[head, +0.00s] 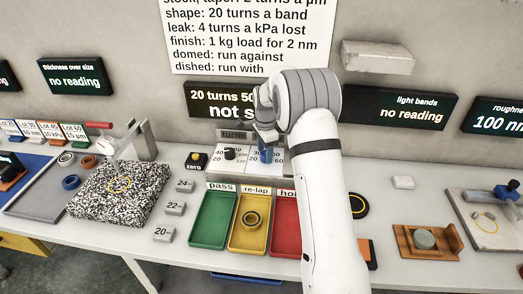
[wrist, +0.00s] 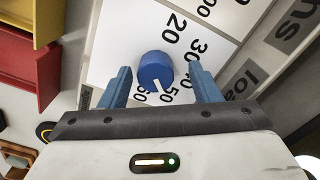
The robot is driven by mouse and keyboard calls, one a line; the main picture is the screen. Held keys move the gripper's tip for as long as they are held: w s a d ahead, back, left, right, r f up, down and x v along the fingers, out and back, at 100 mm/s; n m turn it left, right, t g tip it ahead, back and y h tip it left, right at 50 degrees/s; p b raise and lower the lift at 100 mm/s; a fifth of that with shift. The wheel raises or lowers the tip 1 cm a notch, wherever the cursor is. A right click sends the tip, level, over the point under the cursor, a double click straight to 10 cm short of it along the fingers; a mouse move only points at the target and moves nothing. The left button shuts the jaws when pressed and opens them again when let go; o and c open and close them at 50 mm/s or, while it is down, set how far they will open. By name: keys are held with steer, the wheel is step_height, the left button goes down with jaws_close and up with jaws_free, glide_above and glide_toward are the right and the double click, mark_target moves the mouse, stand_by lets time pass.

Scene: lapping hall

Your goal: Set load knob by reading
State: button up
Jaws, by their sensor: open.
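The blue load knob (wrist: 153,68) sits on a white dial panel (wrist: 112,35) and shows between my gripper's two blue fingers in the wrist view. My gripper (wrist: 160,76) is open, with a gap on each side of the knob. The knob's white mark faces the lower side, near the printed 50 and 60; its exact reading is unclear. In the head view the blue knob (head: 266,155) shows just below my gripper (head: 265,138). A dark knob (head: 230,153) stands left of it under the word turns. The display (head: 215,98) above reads "20 turns 50", then "not s", its right part hidden by my arm.
Green pass (head: 198,239), yellow re-lap (head: 235,240) and red (head: 287,205) trays stand in front of the panel. A ring (head: 252,219) lies in the yellow tray. A speckled granite block (head: 90,205) stands farther left.

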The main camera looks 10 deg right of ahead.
step_height(320, 180, up, 8)
steer(key=shift+f, duration=0.1)
stand_by(0.4)
steer(key=s+r+n+t, duration=0.1)
steer(key=s+r+n, duration=0.35)
steer(key=s, duration=0.45)
steer(key=s+r+n, duration=0.3)
steer(key=s+r, duration=0.2)
steer(key=s, duration=0.5)
steer(key=s+f+n+t, duration=0.1)
steer(key=s+f+n, duration=0.2)
steer(key=s+n, duration=0.5)
steer(key=s+a, duration=0.1)
steer(key=s, duration=1)
steer(key=shift+s+t, duration=0.3)
steer(key=shift+s, duration=0.1)
steer(key=shift+d, duration=0.1)
